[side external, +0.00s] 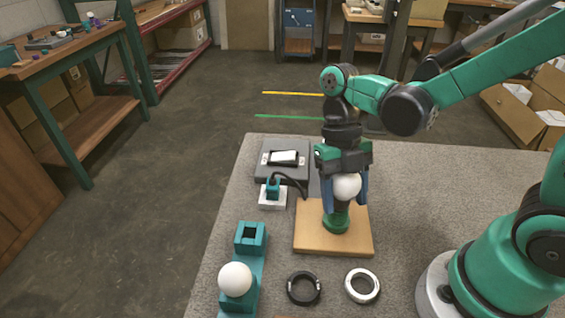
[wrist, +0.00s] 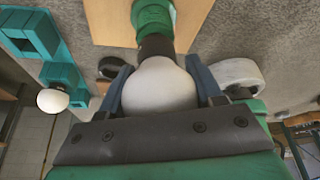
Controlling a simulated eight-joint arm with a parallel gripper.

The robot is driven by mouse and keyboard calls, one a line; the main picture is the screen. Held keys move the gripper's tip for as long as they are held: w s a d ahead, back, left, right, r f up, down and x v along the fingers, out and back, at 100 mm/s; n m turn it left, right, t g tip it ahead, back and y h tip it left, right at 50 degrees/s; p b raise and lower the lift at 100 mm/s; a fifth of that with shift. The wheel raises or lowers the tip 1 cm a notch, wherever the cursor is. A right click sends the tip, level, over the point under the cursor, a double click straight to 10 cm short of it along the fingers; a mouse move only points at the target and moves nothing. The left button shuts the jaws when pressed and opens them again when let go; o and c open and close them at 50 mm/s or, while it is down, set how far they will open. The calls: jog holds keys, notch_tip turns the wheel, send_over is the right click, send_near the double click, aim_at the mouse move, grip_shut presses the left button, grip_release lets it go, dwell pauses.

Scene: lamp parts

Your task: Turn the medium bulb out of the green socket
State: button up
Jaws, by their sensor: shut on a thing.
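The medium bulb is a white globe (side external: 346,187) with a dark neck (wrist: 156,46). It stands upright above the green socket (side external: 337,220), with its neck at the socket's mouth. How deep the neck sits cannot be told. The socket is fixed on a wooden board (side external: 306,240) and also shows at the top of the wrist view (wrist: 152,16). My gripper (side external: 345,190) points down over the bulb. Its two blue fingers are shut on the globe, one on each side, as the wrist view shows (wrist: 160,85).
A teal holder (side external: 247,262) at the front left has an empty square pocket and another white globe bulb (side external: 235,279). A black ring (side external: 303,288) and a white ring (side external: 362,285) lie before the board. A grey box with a switch (side external: 283,158) and a cabled plug (side external: 272,193) stand behind left.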

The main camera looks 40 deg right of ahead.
jog(key=shift+n, duration=0.4)
jog(key=n+h, duration=0.1)
jog(key=n, duration=0.1)
jog(key=shift+d+n, duration=0.1)
jog(key=shift+n, duration=0.3)
jog(key=o, duration=0.9)
jog(key=shift+o, duration=0.2)
